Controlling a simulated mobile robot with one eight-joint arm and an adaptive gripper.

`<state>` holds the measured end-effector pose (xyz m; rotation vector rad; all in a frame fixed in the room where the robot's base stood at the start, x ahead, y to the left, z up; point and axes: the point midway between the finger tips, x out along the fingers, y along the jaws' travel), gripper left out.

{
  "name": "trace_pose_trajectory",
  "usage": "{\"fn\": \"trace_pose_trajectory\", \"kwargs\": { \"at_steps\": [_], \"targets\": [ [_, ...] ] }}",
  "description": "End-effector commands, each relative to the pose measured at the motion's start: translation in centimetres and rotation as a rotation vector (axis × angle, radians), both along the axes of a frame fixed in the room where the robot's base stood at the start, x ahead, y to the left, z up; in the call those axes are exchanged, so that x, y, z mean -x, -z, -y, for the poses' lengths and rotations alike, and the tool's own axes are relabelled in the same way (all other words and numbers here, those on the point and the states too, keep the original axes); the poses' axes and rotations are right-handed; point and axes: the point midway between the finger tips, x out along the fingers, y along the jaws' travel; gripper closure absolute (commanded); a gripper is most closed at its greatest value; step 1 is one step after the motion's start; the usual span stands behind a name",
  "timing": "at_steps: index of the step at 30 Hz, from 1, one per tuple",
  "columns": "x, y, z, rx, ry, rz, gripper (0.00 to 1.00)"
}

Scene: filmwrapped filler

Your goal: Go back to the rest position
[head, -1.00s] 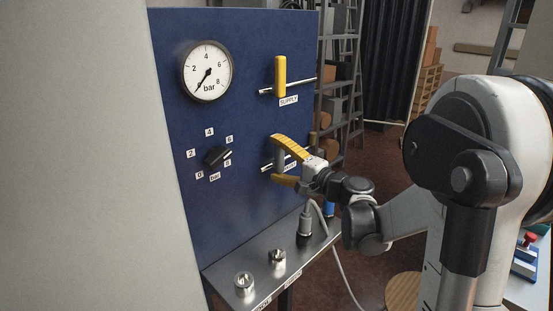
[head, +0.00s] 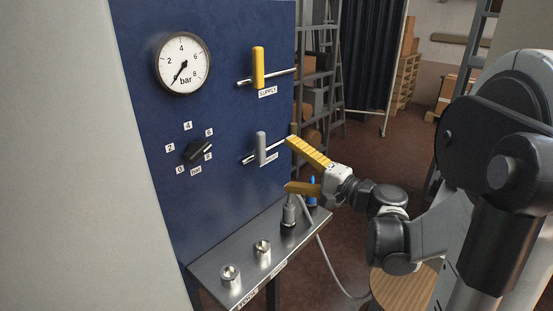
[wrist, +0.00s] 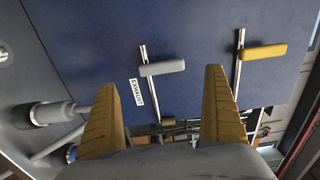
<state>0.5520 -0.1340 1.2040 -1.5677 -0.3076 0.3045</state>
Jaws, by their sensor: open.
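My gripper (head: 296,166) has yellow fingers and is open and empty, in front of the blue panel (head: 225,120). It is to the right of the grey-handled lever (head: 262,147), apart from it. In the wrist view the same grey lever (wrist: 163,68) shows beyond my spread fingers (wrist: 160,108), beside an EXHAUST label (wrist: 136,92). The yellow SUPPLY lever (head: 258,67) is higher on the panel, its handle upright across a horizontal pipe. It also shows in the wrist view (wrist: 264,52).
The gauge (head: 182,63) needle points near 0. A black selector knob (head: 197,152) is below it. A metal shelf (head: 245,254) with fittings juts out under the panel. A hose (head: 322,245) hangs beside it. A round wooden top (head: 405,288) is at lower right.

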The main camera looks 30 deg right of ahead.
Motion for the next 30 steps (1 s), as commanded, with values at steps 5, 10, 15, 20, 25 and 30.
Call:
{"fn": "trace_pose_trajectory", "kwargs": {
  "at_steps": [5,10,15,20,25,30],
  "targets": [
    [0.7,0.0,0.3,0.000,0.000,0.000,0.00],
    [0.6,0.0,0.2,0.000,-0.001,0.000,0.00],
    [0.6,0.0,0.2,0.000,0.000,0.000,0.00],
    [0.6,0.1,-0.2,0.011,-0.007,-0.009,0.00],
    [1.3,1.8,-4.9,0.153,-0.075,-0.113,0.00],
    [4.7,5.2,-11.4,0.453,-0.195,-0.276,0.00]
  ]
}}
